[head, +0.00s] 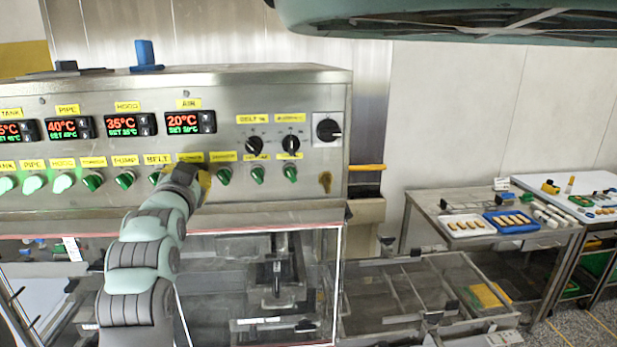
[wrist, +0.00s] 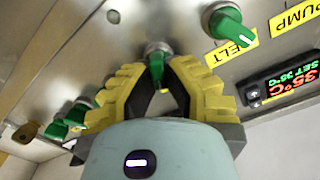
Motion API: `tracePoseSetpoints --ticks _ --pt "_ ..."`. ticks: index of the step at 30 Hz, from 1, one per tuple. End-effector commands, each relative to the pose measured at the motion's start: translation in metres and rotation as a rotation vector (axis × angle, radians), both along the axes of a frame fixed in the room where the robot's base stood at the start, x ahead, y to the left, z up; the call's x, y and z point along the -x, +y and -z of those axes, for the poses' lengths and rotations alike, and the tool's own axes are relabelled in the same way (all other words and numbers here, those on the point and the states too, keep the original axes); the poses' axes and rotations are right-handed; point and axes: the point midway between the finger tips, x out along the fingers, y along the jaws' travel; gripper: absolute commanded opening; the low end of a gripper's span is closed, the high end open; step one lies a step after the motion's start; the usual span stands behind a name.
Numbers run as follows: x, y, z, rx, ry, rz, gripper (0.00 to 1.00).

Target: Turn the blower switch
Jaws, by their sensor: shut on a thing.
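The control panel (head: 60,200) carries a row of green switches under yellow labels. My gripper (head: 190,182) is at the switch just right of the one labelled BELT (head: 157,159); its own label (head: 190,157) is too small to read surely. In the wrist view, the yellow fingers of my gripper (wrist: 160,88) are shut around this switch's green knob (wrist: 156,68), one on each side. The BELT switch (wrist: 230,27) sits beside it, apart from the fingers. In the head view my gripper hides the held knob.
More green switches (head: 223,176) stand close on the right, and lit ones (head: 32,184) on the left. Temperature displays (head: 190,122) and black dials (head: 254,145) are above. A table with trays (head: 467,226) stands at the right.

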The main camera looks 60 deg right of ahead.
Motion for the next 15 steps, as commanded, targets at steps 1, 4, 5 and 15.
tracePoseSetpoints --ticks 1,4,5,15 --pt "-0.0010 0.0003 0.0099 0.014 0.009 -0.001 0.00" --pt "-0.0012 0.0007 0.0109 0.034 0.034 -0.002 0.00" --pt "-0.0011 0.0010 0.0095 0.042 0.040 -0.001 0.00" --pt "-0.0018 0.0010 0.0076 0.111 0.132 -0.002 0.00"
